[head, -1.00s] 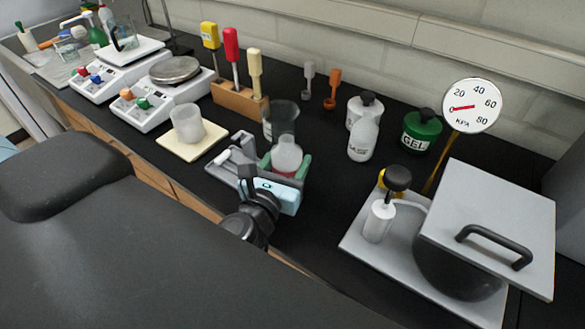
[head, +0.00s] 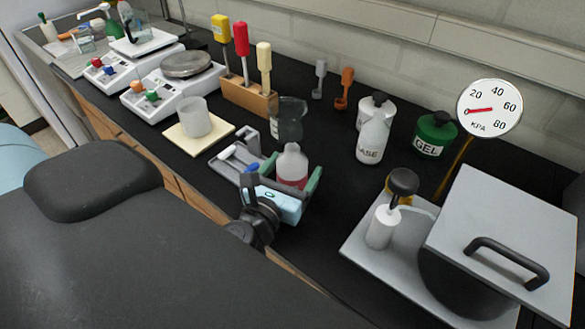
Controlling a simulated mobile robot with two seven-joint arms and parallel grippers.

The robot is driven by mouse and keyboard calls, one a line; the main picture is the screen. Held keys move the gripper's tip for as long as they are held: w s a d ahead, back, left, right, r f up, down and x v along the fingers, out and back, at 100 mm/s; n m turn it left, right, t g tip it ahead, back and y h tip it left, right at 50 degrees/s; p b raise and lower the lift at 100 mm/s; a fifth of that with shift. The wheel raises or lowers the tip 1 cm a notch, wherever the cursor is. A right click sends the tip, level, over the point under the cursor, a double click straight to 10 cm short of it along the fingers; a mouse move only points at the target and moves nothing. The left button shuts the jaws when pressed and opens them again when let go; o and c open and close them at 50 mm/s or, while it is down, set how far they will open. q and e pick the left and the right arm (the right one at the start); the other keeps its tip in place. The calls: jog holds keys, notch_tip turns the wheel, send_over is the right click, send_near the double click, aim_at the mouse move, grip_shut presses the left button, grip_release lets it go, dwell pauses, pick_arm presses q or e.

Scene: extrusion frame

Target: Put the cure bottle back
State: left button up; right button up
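The cure bottle (head: 292,165), white-topped with a red band and no readable lettering, stands nearly upright between the green finger pads of my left gripper (head: 293,178). The pads lie along both its sides and appear shut on it. Its base is hidden behind the light-blue gripper body. It is in front of a dark clear beaker (head: 288,119). The white BASE bottle (head: 370,141) stands apart to the right. My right gripper is not in view.
A grey fixture (head: 233,160) lies just left of my gripper. A cup (head: 195,118) stands on a cream pad behind it. A GEL jar (head: 434,134) and a chamber with a grey lid (head: 507,225) are on the right. Black bench between gripper and chamber is clear.

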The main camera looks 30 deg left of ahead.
aim_at(285, 182)
pick_arm(q)
jog(key=shift+r, duration=0.3)
jog(key=s, duration=0.3)
jog(key=s+d+b, duration=0.1)
jog(key=s, duration=0.1)
jog(key=shift+s+f, duration=0.35)
jog(key=s, duration=0.1)
jog(key=s+p, duration=0.1)
jog(key=s, duration=0.1)
jog(key=s+p, duration=0.1)
jog(key=s, duration=0.1)
jog(key=shift+d+r, duration=0.3)
jog(key=shift+r, duration=0.1)
jog(key=shift+s, duration=0.5)
jog(key=shift+s+d+f, duration=0.1)
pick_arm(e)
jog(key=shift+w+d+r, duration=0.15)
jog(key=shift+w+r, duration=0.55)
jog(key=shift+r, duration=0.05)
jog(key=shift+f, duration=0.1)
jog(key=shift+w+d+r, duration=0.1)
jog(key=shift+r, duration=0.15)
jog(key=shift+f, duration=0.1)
